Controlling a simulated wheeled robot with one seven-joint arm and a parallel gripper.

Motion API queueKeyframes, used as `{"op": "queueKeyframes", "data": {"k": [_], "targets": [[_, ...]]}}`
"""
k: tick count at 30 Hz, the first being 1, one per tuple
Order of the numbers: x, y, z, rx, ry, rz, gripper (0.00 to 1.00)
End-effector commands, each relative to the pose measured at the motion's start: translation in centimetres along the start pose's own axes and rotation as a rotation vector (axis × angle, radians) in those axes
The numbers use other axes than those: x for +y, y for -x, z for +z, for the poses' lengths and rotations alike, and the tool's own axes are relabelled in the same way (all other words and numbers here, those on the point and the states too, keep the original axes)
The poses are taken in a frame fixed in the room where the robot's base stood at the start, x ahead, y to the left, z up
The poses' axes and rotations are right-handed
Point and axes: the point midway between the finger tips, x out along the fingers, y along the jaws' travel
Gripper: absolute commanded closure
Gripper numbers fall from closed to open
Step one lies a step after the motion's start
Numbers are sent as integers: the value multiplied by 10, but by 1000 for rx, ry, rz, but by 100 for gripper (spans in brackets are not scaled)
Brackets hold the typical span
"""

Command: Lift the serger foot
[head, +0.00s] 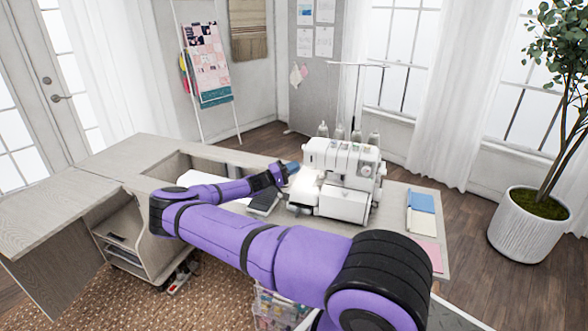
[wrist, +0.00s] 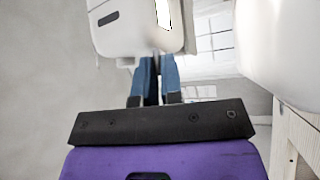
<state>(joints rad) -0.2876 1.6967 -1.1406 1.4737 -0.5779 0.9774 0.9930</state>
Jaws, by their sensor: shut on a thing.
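The white serger (head: 343,170) stands on the cabinet top, with thread cones on top at its back and a bright light at its left side. My gripper (head: 291,168) is at the serger's left side, with its blue fingers close to the machine. In the wrist view, the two blue fingers of my gripper (wrist: 157,72) come together at the lower edge of a white housing of the serger (wrist: 135,30). They are shut on a small part there. That part is mostly hidden between the fingertips, and I cannot make out the foot itself.
The wooden cabinet top (head: 128,160) has an open well left of the serger. A dark flat object (head: 264,204) lies in front of my gripper. Blue, cream and pink fabrics (head: 422,212) lie at the right. A potted plant (head: 537,225) stands on the floor at the right.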

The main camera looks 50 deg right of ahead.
Motion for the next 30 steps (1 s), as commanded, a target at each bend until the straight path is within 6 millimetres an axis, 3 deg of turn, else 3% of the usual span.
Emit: {"op": "queueKeyframes", "data": {"k": [30], "targets": [[44, -12, -12, -1, 516, -524, 100]]}}
